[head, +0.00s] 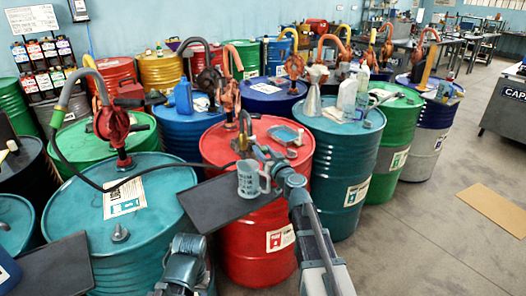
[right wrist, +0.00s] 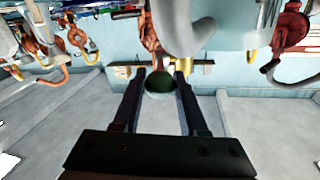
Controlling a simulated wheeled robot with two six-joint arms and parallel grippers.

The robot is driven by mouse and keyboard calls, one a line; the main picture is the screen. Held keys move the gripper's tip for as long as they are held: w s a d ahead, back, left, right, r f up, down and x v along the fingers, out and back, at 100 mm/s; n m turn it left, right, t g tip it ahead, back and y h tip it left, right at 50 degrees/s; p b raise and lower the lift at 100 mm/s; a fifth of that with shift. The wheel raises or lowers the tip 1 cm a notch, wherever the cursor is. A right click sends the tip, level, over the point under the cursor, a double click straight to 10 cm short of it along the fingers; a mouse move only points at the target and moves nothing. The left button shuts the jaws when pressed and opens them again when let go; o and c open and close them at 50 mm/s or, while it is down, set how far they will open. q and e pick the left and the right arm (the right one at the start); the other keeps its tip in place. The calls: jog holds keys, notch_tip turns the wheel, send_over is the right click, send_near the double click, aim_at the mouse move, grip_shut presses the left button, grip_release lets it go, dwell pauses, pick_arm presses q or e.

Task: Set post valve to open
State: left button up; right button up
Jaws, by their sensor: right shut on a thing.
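In the right wrist view, a dark green round knob (right wrist: 160,83) sits between the two fingers of my right gripper (right wrist: 162,88). A brass-coloured fitting (right wrist: 200,67) shows just behind it. I take this to be the post valve, but its lever position cannot be told. In the head view my right gripper (head: 246,143) reaches over the red drum (head: 245,245), beside the orange pump on it. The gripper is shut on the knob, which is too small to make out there. Part of my left arm shows at the bottom, with its gripper out of sight.
A teal drum (head: 150,235) with a red pump (head: 113,128) and black hose is at left. Bottles and a funnel stand on a drum at right.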

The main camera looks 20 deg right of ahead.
grip_shut()
dwell(0.8)
jog(key=shift+r, duration=0.1)
jog(key=shift+r+p, duration=0.15)
jog(key=shift+p, duration=0.25)
jog(key=r+g+p, duration=0.2)
jog(key=p, duration=0.3)
jog(key=w+r+g+p, duration=0.1)
jog(key=g+p, duration=0.1)
jog(key=p, duration=0.4)
jog(key=r+g+p, duration=0.2)
jog(key=p, duration=0.3)
jog(key=shift+w+r+m+h+p, duration=0.3)
jog(key=shift+w+r+h+p, duration=0.05)
jog(key=shift+w+h+p, duration=0.05)
jog(key=w+r+g+p, duration=0.2)
jog(key=w+g+p, duration=0.5)
jog(key=g+p, duration=0.4)
jog(key=shift+a+r+m+g+h+p, duration=0.25)
jog(key=shift+r+m+g+h+p, duration=0.15)
jog(key=shift+p, duration=0.65)
jog(key=shift+w, duration=0.1)
